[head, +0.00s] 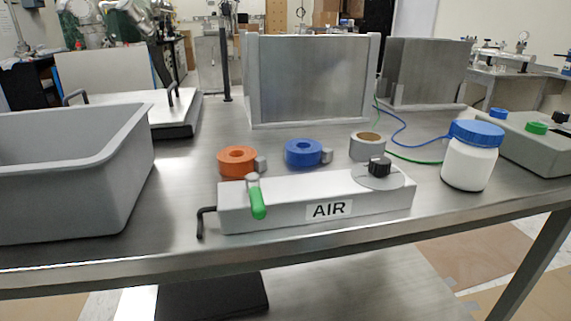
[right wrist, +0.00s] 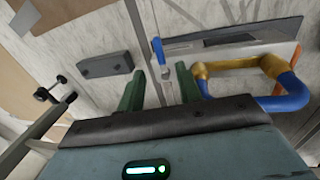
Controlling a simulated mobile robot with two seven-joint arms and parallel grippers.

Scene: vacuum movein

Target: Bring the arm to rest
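In the right wrist view, my right gripper (right wrist: 159,88) shows two green fingers that stand apart with nothing held between them. A small blue upright piece (right wrist: 158,51) shows beyond the gap. A bent yellow and blue handle (right wrist: 286,92) is just right of the right finger; I cannot tell whether they touch. Neither gripper shows in the head view. A grey box with an AIR label (head: 290,204), a green lever and a black knob sits near the front of the steel table (head: 330,244).
A grey bin (head: 130,170) stands at the left. Orange (head: 237,162) and blue (head: 303,153) tape rolls and a grey roll (head: 366,147) lie behind the box. A blue-lidded white jar (head: 470,165) stands right. Metal plates (head: 310,80) stand at the back.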

